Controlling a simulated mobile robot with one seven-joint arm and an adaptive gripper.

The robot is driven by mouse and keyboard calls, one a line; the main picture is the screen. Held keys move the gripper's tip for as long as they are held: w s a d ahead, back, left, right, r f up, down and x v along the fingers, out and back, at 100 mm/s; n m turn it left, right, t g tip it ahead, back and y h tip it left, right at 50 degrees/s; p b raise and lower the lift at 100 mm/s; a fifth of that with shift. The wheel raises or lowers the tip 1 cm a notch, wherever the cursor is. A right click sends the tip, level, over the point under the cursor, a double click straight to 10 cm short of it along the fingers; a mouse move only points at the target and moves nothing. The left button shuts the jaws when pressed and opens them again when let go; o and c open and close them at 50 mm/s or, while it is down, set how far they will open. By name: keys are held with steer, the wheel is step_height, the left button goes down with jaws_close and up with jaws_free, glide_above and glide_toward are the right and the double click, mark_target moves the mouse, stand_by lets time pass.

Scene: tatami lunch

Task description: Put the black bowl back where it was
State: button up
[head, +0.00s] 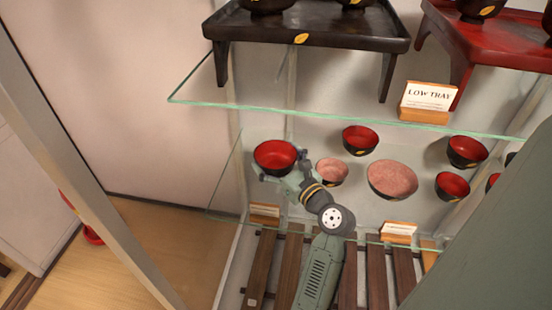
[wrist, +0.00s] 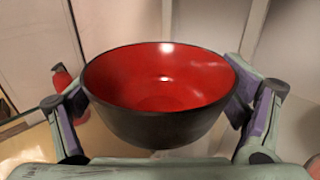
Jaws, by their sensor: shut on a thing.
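The black bowl (head: 275,157), red inside, is at the left end of the lower glass shelf (head: 228,180) in the head view. In the wrist view the bowl (wrist: 160,128) fills the middle, upright, with its red inside empty. My gripper (head: 285,172) is shut on it; in the wrist view the fingers of my gripper (wrist: 160,112) press its left and right sides. The bowl's underside is hidden, so I cannot tell whether it touches the glass.
Right of it stand a small pink bowl (head: 332,171), a larger pink bowl (head: 392,180) and several black-and-red bowls (head: 360,139). The upper glass shelf (head: 300,109) carries a black tray (head: 305,30) and a red tray (head: 490,42). Label cards (head: 398,231) line the lower front.

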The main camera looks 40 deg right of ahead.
steer(key=shift+f, duration=0.55)
steer(key=o, duration=1)
steer(key=shift+c, duration=0.2)
